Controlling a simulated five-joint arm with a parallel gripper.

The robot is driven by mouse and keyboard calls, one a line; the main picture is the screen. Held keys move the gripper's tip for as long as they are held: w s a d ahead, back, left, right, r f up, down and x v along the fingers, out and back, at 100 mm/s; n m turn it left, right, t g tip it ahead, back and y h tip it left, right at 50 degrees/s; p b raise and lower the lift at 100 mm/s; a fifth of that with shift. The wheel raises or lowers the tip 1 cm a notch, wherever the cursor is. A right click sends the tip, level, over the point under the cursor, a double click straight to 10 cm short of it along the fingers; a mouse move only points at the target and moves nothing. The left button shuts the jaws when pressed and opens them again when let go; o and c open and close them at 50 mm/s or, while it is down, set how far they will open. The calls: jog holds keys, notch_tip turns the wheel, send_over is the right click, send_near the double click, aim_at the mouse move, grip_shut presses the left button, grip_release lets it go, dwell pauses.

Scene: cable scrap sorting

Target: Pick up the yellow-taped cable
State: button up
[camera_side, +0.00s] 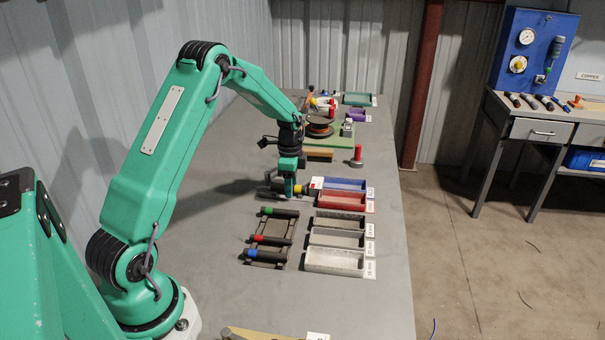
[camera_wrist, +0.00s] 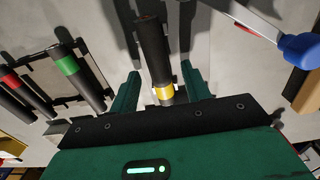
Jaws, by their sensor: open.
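The yellow-taped cable (camera_wrist: 153,48) is a short black piece with a yellow band near its end. In the wrist view it lies between the two green fingers of my gripper (camera_wrist: 160,76), with a gap showing on either side toward the fingertips. In the side view, my gripper (camera_side: 287,192) is low over the table at the cable's yellow band. The cable's dark end (camera_side: 268,192) shows left of the fingers, and part of it is hidden behind them. My gripper is open. I cannot tell whether a finger touches the cable.
A rack (camera_side: 265,241) holds green-, red- and blue-taped cables nearer the camera. Red (camera_side: 343,200), blue (camera_side: 345,184) and several grey trays (camera_side: 336,261) stand to the right. A red-handled tool (camera_side: 357,154) stands farther back. A blue-handled tool (camera_wrist: 300,49) lies close by in the wrist view.

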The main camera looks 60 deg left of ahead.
grip_shut()
jog(key=shift+r, duration=0.15)
jog(key=shift+r, duration=0.55)
jog(key=r, duration=0.3)
jog(key=shift+d+r, duration=0.1)
jog(key=shift+d, duration=0.2)
jog(key=s+d+r, duration=0.1)
jog(key=d+r, duration=0.5)
jog(key=d, duration=0.5)
jog(key=shift+r, duration=0.25)
jog(key=shift+w+f, duration=0.1)
